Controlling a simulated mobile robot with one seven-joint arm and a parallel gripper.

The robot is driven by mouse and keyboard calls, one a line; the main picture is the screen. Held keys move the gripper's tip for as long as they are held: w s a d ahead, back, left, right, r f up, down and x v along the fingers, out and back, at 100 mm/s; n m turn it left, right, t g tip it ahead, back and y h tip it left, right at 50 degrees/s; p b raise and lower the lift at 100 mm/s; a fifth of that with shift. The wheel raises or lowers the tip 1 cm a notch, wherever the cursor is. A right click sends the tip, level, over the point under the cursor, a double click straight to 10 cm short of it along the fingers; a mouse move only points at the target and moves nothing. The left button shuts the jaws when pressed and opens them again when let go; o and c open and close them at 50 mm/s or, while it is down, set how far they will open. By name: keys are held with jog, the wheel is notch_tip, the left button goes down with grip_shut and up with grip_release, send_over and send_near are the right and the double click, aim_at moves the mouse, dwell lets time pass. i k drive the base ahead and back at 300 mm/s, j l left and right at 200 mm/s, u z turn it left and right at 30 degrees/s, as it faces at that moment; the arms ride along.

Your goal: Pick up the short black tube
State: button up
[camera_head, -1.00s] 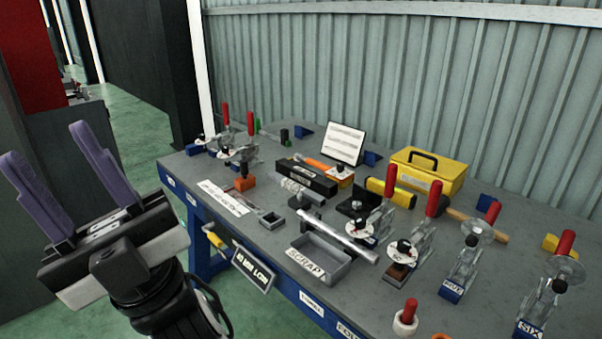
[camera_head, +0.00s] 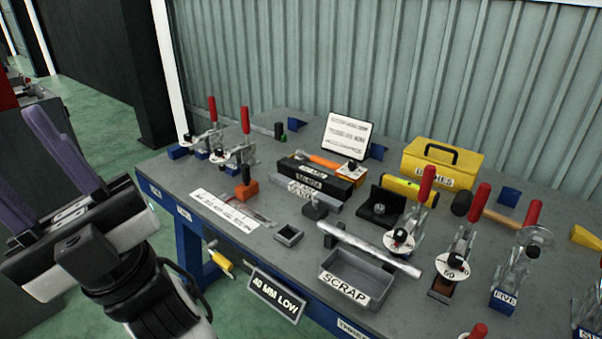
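A short dark, square, hollow tube piece (camera_head: 288,236) stands near the front edge of the grey workbench, left of the scrap tray. It looks dark grey to black, and its open end faces up. It is the closest match I see to the short black tube. My gripper (camera_head: 18,152) is at the far left, off the bench and well apart from the tube piece. Its two purple fingers point up and left with a gap between them. Nothing shows between them; the left finger is partly cut off by the frame.
A grey scrap tray (camera_head: 374,270) has a long silver tube (camera_head: 368,249) across it. A dark block with a stub (camera_head: 315,208), a black box (camera_head: 322,182) and red-handled toggle clamps (camera_head: 424,190) stand around. A yellow case (camera_head: 443,166) is behind. Bench surface around the tube piece is clear.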

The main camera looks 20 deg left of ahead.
aim_at(340, 189)
jog(key=i+j, duration=0.1)
jog(key=j, duration=0.6)
jog(key=i+j, duration=0.15)
jog(key=j, duration=0.2)
jog(key=i+j, duration=0.45)
jog(key=i, duration=0.2)
